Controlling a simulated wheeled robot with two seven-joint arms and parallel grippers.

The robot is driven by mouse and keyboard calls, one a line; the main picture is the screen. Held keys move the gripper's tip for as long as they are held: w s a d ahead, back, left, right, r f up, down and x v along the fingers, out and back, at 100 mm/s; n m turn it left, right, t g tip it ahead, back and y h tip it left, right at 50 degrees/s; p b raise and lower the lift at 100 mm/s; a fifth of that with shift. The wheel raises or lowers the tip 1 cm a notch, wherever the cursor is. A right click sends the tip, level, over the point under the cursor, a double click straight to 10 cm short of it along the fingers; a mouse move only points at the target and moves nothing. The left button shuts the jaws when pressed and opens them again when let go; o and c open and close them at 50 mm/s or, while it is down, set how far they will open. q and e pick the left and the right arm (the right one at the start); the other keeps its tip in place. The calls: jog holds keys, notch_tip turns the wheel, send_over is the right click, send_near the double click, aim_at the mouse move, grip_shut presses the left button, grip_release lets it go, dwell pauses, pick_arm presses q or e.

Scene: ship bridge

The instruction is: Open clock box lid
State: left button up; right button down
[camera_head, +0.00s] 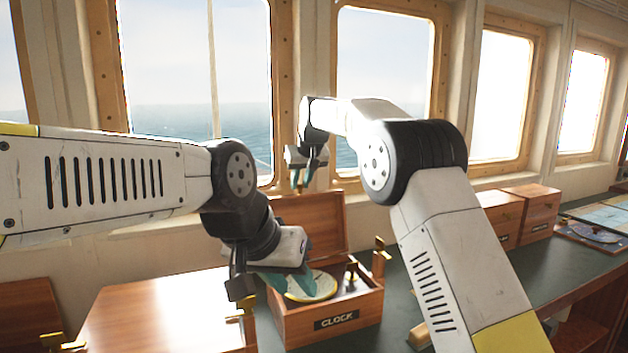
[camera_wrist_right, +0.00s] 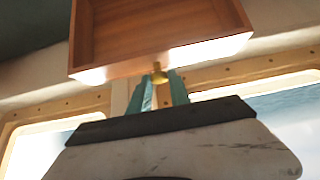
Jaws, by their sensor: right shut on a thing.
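The wooden clock box (camera_head: 290,325) stands on the dark counter, with a "CLOCK" label on its front. Its lid (camera_head: 330,218) is raised, standing up at the back, and its inside (camera_wrist_right: 160,28) faces my right wrist camera. A round clock (camera_head: 318,284) with a pale face and yellowish rim shows in the box, partly hidden. My right gripper (camera_head: 306,176) is at the top of the lid, shut on the brass knob (camera_wrist_right: 159,76) at the lid's edge. My left gripper (camera_head: 291,284) is low over the box's left part; its fingers overlap the clock, and their opening is unclear.
A larger wooden box (camera_head: 165,318) stands close on the left. Two closed wooden boxes (camera_head: 498,218) (camera_head: 535,206) and a chart (camera_head: 602,214) are at the right. Windows line the wall behind. The dark counter (camera_head: 545,268) is clear right of my right arm.

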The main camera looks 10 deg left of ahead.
jog(key=shift+w+a+r, duration=0.2)
jog(key=shift+w+r, duration=0.1)
jog(key=c, duration=1.5)
grip_release()
jog(key=shift+o, duration=1.3)
jog(key=shift+f, duration=0.2)
jog(key=v, duration=0.7)
jog(key=shift+s+r, duration=0.25)
jog(key=shift+r, duration=0.05)
jog(key=shift+d, duration=0.2)
